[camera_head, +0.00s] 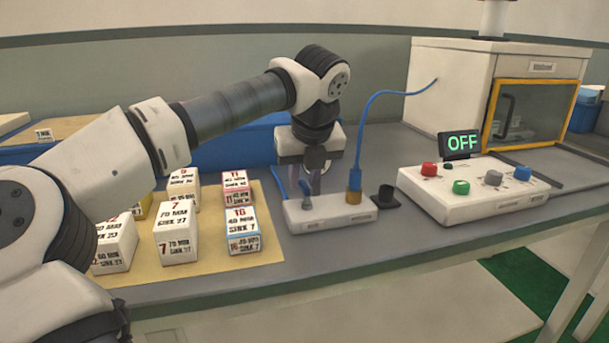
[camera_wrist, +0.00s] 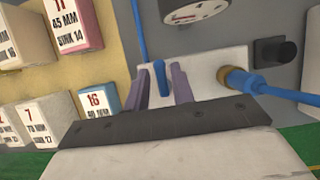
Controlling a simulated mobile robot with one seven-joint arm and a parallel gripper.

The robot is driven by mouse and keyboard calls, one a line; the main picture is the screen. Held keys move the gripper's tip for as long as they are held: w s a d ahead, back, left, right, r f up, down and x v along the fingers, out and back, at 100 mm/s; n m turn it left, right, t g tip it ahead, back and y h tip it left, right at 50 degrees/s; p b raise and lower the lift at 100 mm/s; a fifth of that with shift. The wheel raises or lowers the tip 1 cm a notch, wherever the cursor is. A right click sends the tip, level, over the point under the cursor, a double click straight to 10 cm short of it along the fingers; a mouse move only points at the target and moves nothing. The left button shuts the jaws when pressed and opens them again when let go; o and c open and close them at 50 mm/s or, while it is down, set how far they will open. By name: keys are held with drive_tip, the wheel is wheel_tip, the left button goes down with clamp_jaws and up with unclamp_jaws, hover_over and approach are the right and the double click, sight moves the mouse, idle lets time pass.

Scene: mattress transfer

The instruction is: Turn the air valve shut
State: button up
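The air valve is a white block (camera_head: 335,213) on the grey bench, with a small blue lever (camera_wrist: 160,78) on its top. A brass fitting (camera_head: 354,190) with a blue hose stands at the block's right end. My gripper (camera_head: 311,182) points down over the block's left part. In the wrist view its purple fingers (camera_wrist: 164,85) stand apart on either side of the lever, with narrow gaps showing; firm contact cannot be made out. The block also shows in the wrist view (camera_wrist: 208,72). In the head view my gripper partly hides the lever.
White labelled boxes (camera_head: 177,232) stand on a yellow mat (camera_head: 262,252) at left. A control box (camera_head: 450,206) with coloured knobs and an "OFF" display (camera_head: 459,144) stands at right. A round gauge (camera_wrist: 196,9) is close behind the valve.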

drive_tip(key=shift+o, duration=0.7)
drive_tip(key=p+v, duration=0.2)
drive_tip(key=v, duration=1.1)
drive_tip(key=shift+r, duration=0.35)
drive_tip(key=shift+s+d, duration=0.1)
drive_tip(key=shift+s, duration=0.1)
